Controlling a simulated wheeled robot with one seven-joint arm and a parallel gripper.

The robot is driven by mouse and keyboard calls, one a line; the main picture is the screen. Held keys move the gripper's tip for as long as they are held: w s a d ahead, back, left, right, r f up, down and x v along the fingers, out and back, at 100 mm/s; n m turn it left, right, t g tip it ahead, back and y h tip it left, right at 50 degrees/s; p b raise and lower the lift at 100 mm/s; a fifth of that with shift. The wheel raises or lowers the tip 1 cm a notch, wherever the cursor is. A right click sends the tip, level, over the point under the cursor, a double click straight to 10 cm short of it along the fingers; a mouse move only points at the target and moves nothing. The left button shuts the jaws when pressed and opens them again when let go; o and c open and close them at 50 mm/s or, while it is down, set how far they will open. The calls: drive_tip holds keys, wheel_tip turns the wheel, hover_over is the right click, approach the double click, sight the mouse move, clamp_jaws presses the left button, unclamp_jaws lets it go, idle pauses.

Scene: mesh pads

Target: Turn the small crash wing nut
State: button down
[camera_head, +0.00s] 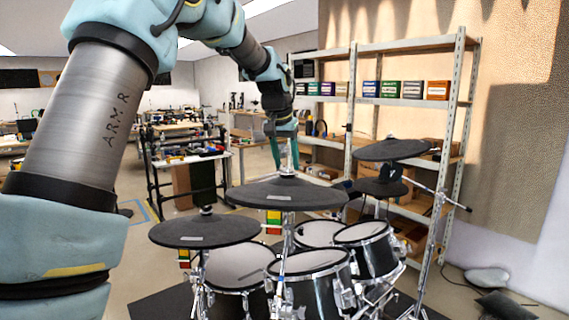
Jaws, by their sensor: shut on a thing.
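My gripper (286,162) points down over the top of the middle dark cymbal pad (255,195). Its teal fingers are shut on the wing nut at the top of that cymbal's stand. The nut is very small here and mostly hidden between the fingers. A light metal rod shows between the fingers above the pad. The middle cymbal looks nearly level. Which cymbal is the small crash is not marked. Another cymbal pad (205,232) sits lower at the left, with a small knob on top. A third pad (393,150) stands at the right.
Drums with mesh heads (237,265) stand below the cymbals on a dark mat. A metal shelf (455,120) with boxes stands behind. A worktable (190,158) is at the back left. My arm fills the left side and arches over the kit. Floor is clear left of the kit.

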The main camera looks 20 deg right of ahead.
drive_tip(key=n, duration=0.2)
drive_tip(key=n+t+y, duration=0.1)
drive_tip(key=n, duration=0.1)
drive_tip(key=shift+s+d+n+y, duration=0.1)
drive_tip(key=shift+n+y, duration=0.2)
idle(0.3)
drive_tip(key=shift+c, duration=1.4)
unclamp_jaws()
drive_tip(key=b+v, duration=0.3)
drive_tip(key=v, duration=0.8)
